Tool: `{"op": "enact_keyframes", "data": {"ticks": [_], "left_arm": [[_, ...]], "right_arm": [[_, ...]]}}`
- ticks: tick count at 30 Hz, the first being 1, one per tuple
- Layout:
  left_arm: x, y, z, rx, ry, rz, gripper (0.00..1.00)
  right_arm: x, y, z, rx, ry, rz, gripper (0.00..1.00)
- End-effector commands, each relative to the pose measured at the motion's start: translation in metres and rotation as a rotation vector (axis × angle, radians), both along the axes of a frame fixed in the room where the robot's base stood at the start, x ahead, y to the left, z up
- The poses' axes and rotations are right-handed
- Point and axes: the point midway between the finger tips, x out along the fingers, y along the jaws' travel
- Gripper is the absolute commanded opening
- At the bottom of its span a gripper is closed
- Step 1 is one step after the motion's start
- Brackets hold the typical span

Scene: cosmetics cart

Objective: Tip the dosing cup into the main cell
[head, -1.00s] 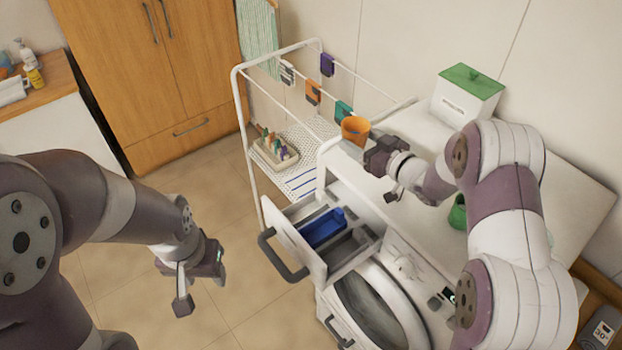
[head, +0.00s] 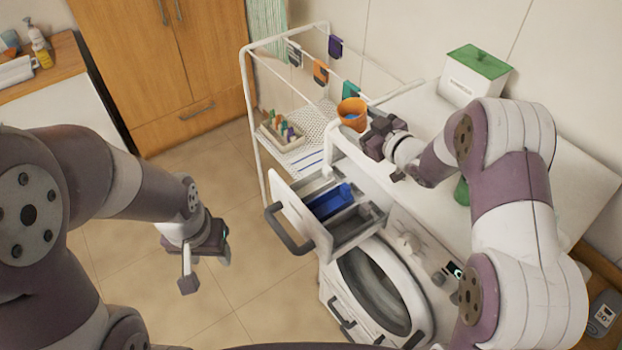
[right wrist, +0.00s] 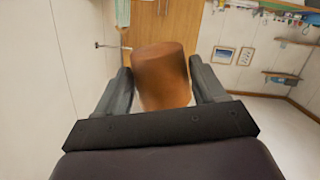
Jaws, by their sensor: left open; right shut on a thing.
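An orange dosing cup (head: 352,113) is held upright in my right gripper (head: 368,127) above the back left edge of the washing machine, with something blue inside it. In the right wrist view the cup (right wrist: 162,75) sits between the two fingers, blurred. The detergent drawer (head: 303,222) is pulled out from the machine. It has a blue compartment (head: 330,201) and grey compartments beside it. Which one is the main cell, I cannot tell. My left gripper (head: 207,268) is open and empty over the floor, left of the drawer.
The white washing machine (head: 385,185) has its round door (head: 375,285) below the drawer. A white box with a green lid (head: 478,62) and a partly hidden green object (head: 461,192) stand on top. A white drying rack (head: 262,120) with hanging cloths is behind the drawer.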

Motion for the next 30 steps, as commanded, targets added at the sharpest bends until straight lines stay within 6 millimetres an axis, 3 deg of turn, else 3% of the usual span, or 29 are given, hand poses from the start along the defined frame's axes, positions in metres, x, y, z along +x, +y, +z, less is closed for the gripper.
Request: {"op": "enact_keyframes", "data": {"ticks": [17,30], "left_arm": [[0.000,0.000,-0.040,0.000,0.000,0.000,0.51],[0.000,0.000,-0.057,0.000,0.000,0.000,0.51]], "right_arm": [[-0.013,0.032,-0.022,-0.347,-0.137,0.001,0.34],[-0.015,0.037,-0.030,-0.558,-0.216,-0.002,0.34]]}}
